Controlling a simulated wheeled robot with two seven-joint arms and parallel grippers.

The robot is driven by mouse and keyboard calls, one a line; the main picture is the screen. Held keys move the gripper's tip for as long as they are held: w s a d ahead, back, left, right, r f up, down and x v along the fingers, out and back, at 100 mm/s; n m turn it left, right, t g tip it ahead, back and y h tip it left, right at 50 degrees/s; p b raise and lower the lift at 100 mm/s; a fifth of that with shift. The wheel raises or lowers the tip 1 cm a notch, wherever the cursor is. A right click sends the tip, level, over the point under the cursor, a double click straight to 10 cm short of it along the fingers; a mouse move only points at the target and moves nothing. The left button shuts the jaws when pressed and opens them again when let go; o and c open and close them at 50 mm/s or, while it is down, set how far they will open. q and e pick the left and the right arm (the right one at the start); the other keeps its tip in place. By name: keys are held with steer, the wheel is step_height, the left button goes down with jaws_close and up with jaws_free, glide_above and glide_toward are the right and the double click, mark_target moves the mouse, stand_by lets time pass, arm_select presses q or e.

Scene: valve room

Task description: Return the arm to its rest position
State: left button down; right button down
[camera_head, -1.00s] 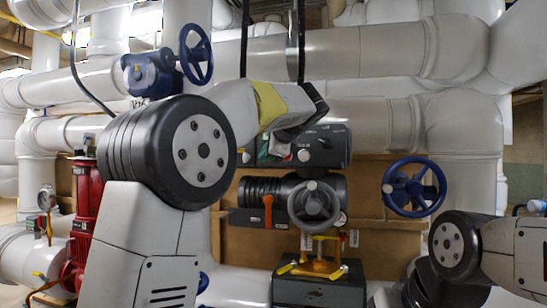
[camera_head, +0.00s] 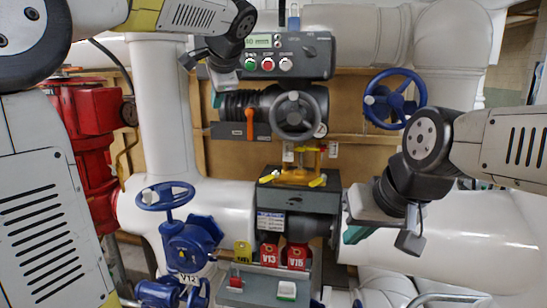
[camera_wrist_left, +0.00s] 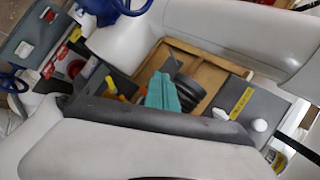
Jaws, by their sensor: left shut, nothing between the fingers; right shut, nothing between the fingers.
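My left arm comes in from the upper left in the head view.
A grey handwheel (camera_head: 295,115) with an orange lever sits below the control box. Blue handwheels stand at right (camera_head: 394,99) and lower left (camera_head: 165,196). A red pump (camera_head: 88,130) is at left. A grey box (camera_head: 300,203) with red tags stands at the centre.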

arm_select(q)
steer(key=s+f+n+g+h, duration=0.1)
steer(key=s+f+n+h, duration=0.2)
steer(key=s+f+n, duration=0.3)
steer(key=s+f+n+g+h, duration=0.1)
steer(key=s+f+n+h, duration=0.2)
steer(key=s+f, duration=1.2)
steer(key=s+n, duration=0.3)
steer(key=s, duration=0.3)
steer(key=shift+d+g, duration=0.3)
steer(key=shift+d, duration=0.1)
stand_by(2.4)
